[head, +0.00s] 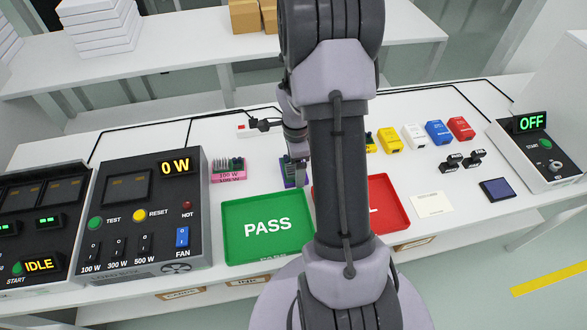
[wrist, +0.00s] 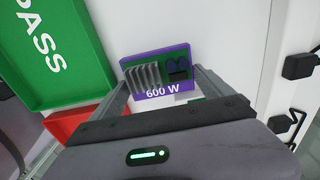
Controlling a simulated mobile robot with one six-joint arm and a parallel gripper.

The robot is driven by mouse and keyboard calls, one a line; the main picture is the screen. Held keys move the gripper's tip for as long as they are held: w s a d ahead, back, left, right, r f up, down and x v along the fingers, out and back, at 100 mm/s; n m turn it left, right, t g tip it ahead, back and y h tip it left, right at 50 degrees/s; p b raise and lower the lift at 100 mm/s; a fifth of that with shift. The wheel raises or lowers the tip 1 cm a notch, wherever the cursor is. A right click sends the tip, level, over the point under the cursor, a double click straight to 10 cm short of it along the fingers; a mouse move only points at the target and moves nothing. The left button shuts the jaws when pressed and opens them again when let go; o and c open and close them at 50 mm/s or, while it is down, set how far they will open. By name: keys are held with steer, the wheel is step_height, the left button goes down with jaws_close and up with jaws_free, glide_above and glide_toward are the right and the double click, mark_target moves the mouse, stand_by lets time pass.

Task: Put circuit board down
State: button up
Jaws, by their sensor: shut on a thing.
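The circuit board is purple-edged with a green face, grey fins and a "600 W" label (wrist: 162,91). My gripper (wrist: 160,80) is shut on it, one finger at each side, in the wrist view. In the head view my gripper (head: 297,160) and a sliver of the purple board (head: 289,175) show just behind the gap between the trays, mostly hidden by my arm. I cannot tell whether the board touches the table. The green PASS tray (head: 267,245) is empty in front of it. The red tray (head: 390,190) is partly covered by my arm.
A pink 100 W board (head: 228,172) stands left of my gripper. A load box with a 0 W display (head: 150,210) is further left. A power strip (head: 250,129) lies behind. Coloured blocks (head: 437,133) and an OFF station (head: 540,160) are at right.

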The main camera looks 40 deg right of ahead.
step_height(320, 180, up, 4)
steer(key=shift+s+a+r+p, duration=0.1)
steer(key=shift+s+p, duration=0.05)
steer(key=shift+p, duration=1)
steer(key=s+a, duration=0.3)
steer(key=s, duration=0.1)
steer(key=s+a+p, duration=0.1)
steer(key=s+a, duration=0.2)
steer(key=s, duration=0.1)
steer(key=s+a, duration=0.3)
steer(key=s, duration=0.1)
steer(key=shift+s+a+r+p, duration=0.15)
steer(key=shift+s+r+p, duration=0.05)
steer(key=shift+r+p, duration=0.2)
steer(key=shift+s, duration=0.15)
